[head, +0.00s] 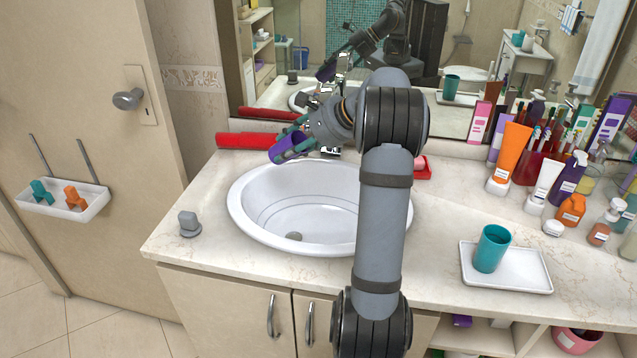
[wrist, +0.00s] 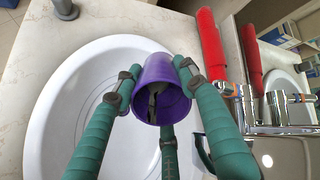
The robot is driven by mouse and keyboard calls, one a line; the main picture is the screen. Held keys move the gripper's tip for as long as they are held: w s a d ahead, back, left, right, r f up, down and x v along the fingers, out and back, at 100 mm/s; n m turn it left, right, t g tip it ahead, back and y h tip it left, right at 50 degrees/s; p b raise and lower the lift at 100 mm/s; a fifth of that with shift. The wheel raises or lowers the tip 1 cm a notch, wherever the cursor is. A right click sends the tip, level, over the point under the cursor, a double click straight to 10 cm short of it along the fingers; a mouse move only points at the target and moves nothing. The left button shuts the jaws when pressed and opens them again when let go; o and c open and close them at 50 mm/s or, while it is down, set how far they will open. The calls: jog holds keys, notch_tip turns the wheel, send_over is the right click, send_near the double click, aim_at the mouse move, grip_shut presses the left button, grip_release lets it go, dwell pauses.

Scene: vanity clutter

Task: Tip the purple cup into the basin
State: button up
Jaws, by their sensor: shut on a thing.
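The purple cup (head: 288,147) is held tilted above the back left part of the basin (head: 250,215). My gripper (wrist: 157,84) is shut on the cup, with green fingers on both sides of it in the wrist view. The cup (wrist: 150,72) shows its open mouth towards the wrist camera there. Something dark shows inside the mouth; I cannot tell what it is. The white basin (wrist: 45,125) lies below the cup. Its bowl looks empty, with a grey drain (head: 294,236). My arm hides the basin's right side in the head view.
A red rolled thing (head: 245,140) lies behind the basin, near the chrome faucet (wrist: 248,104). A grey stopper-like object (head: 188,224) stands left of the basin. A teal cup (head: 491,249) stands on a white tray (head: 520,283) at right. Bottles and tubes crowd the back right.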

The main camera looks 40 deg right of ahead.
jog(key=shift+g, duration=0.4)
notch_tip(320, 180, up, 6)
jog(key=p, duration=0.7)
jog(key=shift+r, duration=0.15)
jog(key=p, duration=0.2)
jog(key=g+h+p, duration=0.1)
jog(key=p, duration=0.1)
jog(key=shift+w+a+f, duration=0.15)
jog(key=shift+w+f, duration=0.1)
jog(key=shift+f, duration=0.15)
jog(key=p, duration=0.1)
jog(key=f+g+p, duration=0.1)
jog(key=shift+w+a+f+g+p, duration=0.2)
jog(key=shift+w+f+g+p, duration=0.1)
jog(key=shift+w+p, duration=0.1)
jog(key=w+f+g+h+p, duration=0.1)
jog(key=f+g+p, duration=0.1)
jog(key=f, duration=0.5)
jog(key=w+a+f+g+h+p, duration=0.1)
jog(key=w+f+g+p, duration=0.1)
jog(key=f, duration=0.6)
jog(key=shift+w+a+g+h+p, duration=0.2)
jog(key=shift+g+h+p, duration=0.2)
jog(key=shift+g+p, duration=0.4)
jog(key=shift+f, duration=0.1)
